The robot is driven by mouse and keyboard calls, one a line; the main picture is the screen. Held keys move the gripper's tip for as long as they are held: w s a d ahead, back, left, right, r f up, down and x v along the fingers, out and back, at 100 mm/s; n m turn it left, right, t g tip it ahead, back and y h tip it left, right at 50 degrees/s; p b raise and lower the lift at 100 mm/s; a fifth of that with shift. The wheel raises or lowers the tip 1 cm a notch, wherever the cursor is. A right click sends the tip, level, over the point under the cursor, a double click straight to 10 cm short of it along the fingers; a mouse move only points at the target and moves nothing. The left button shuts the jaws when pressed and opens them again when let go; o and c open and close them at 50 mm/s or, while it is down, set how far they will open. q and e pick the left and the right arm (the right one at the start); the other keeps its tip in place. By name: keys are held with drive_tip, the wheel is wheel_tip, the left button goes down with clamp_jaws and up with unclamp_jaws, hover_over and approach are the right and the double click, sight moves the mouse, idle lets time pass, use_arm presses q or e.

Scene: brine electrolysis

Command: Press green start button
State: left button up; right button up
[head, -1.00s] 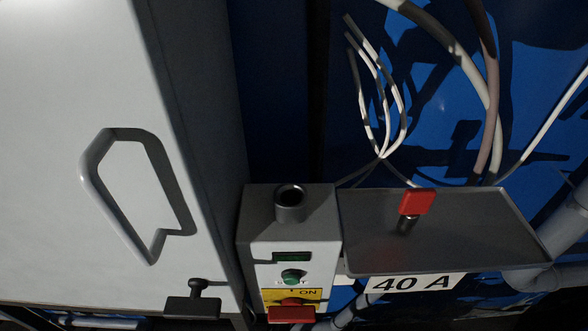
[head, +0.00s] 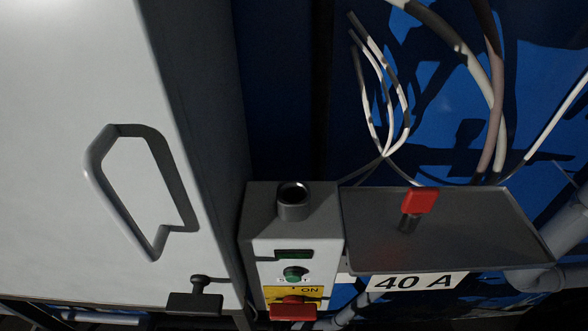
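The green start button (head: 293,273) sits on the front face of a small grey control box (head: 262,262), low in the middle of the head view. Above the button is a dark display (head: 293,254) with faint green. Below it is a yellow plate (head: 312,292) marked ON with a red switch handle (head: 293,311). Nothing covers the button. Neither of my grippers shows in this view.
A large pale cabinet door with a loop handle (head: 98,185) and a dark knob (head: 197,300) fills the left. A grey tray (head: 465,230) labelled 40 A holds a red-topped piece (head: 420,201). Cables (head: 497,110) hang before a blue panel. A short grey tube (head: 293,203) tops the box.

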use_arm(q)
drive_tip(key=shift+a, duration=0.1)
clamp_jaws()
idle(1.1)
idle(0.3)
